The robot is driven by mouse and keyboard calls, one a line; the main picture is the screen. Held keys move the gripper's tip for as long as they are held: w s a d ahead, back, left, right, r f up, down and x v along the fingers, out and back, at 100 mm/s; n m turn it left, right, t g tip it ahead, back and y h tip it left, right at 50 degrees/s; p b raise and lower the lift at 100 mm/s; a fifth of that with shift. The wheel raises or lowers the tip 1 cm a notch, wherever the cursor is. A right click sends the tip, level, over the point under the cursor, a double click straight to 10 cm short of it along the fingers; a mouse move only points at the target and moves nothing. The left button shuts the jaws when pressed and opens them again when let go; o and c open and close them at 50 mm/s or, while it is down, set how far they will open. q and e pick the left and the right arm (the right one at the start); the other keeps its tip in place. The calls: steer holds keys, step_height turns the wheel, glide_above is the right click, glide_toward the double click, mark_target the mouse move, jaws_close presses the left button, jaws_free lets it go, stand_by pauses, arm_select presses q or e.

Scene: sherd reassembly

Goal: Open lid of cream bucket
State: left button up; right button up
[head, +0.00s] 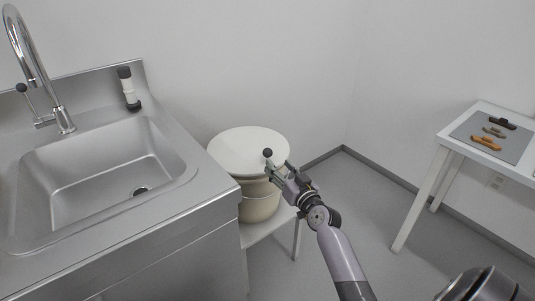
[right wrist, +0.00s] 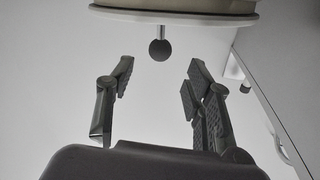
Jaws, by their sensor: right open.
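The cream bucket (head: 259,207) stands beside the sink counter, with its round white lid (head: 246,148) lying on top. A black ball knob (head: 267,152) stands out at the lid's right edge. In the right wrist view, the knob (right wrist: 160,50) hangs on a short metal stem from the lid's rim (right wrist: 185,17). My right gripper (head: 276,171) is at the lid's right side, close to the knob. Its fingers (right wrist: 159,80) are open, and the knob appears between and just past the tips, with no visible contact. My left gripper is not in view.
The bucket is on a low white stand (head: 262,232). The steel sink counter (head: 213,180) is close on its left, with a tall faucet (head: 62,118) and a black-and-white bottle (head: 128,88). A white table (head: 455,140) with several sherds on a grey mat stands right. Floor between is clear.

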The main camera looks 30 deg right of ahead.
mark_target(270, 156)
steer(key=w, duration=0.5)
steer(key=w+d+b, duration=0.1)
steer(key=w, duration=0.1)
steer(key=shift+w, duration=0.3)
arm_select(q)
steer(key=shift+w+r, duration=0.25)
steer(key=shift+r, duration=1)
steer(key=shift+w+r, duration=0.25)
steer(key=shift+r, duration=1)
arm_select(e)
steer(key=shift+w, duration=0.6)
steer(key=shift+c, duration=0.2)
jaws_close()
